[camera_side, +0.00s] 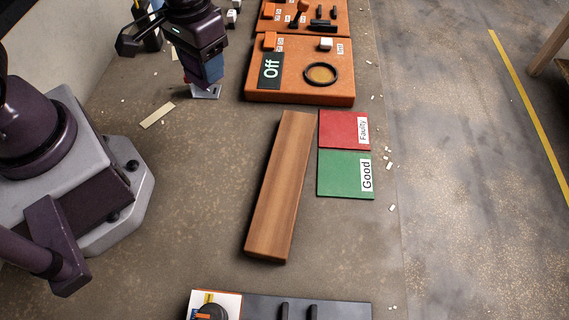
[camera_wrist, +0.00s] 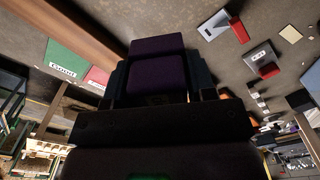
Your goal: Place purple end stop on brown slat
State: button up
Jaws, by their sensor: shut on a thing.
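A purple end stop (camera_wrist: 157,72) fills the space between the fingers of my gripper in the wrist view, and the gripper is shut on it. In the side view my gripper (camera_side: 205,80) points down at the upper left, beyond the far end of the brown slat and left of it. The end stop cannot be made out there. The brown slat (camera_side: 280,190) lies flat on the floor in the middle, its visible top bare. It also shows in the wrist view (camera_wrist: 80,25) at the upper left, apart from the end stop.
Red "Faulty" (camera_side: 338,129) and green "Good" (camera_side: 338,174) pads lie right of the slat. An orange box with an "Off" panel (camera_side: 330,92) stands beyond it. A light strip (camera_side: 157,115) and small white bits lie about. Floor between gripper and slat is mostly clear.

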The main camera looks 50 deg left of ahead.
jog(key=s+d+r, duration=0.2)
jog(key=s+d, duration=0.3)
jog(key=d, duration=0.4)
jog(key=n, duration=0.7)
send_over(285, 174)
jog(key=f, duration=0.9)
jog(key=shift+s+a+f, duration=0.15)
jog(key=shift+s+a, duration=0.05)
jog(key=shift+w+d+f, duration=0.1)
jog(key=shift+w+f, duration=0.05)
jog(key=shift+f, duration=0.8)
jog(key=shift+w+d+f, duration=0.1)
jog(key=shift+f, duration=0.8)
jog(key=o, duration=0.9)
jog(key=shift+f, duration=0.1)
jog(key=shift+o, duration=0.2)
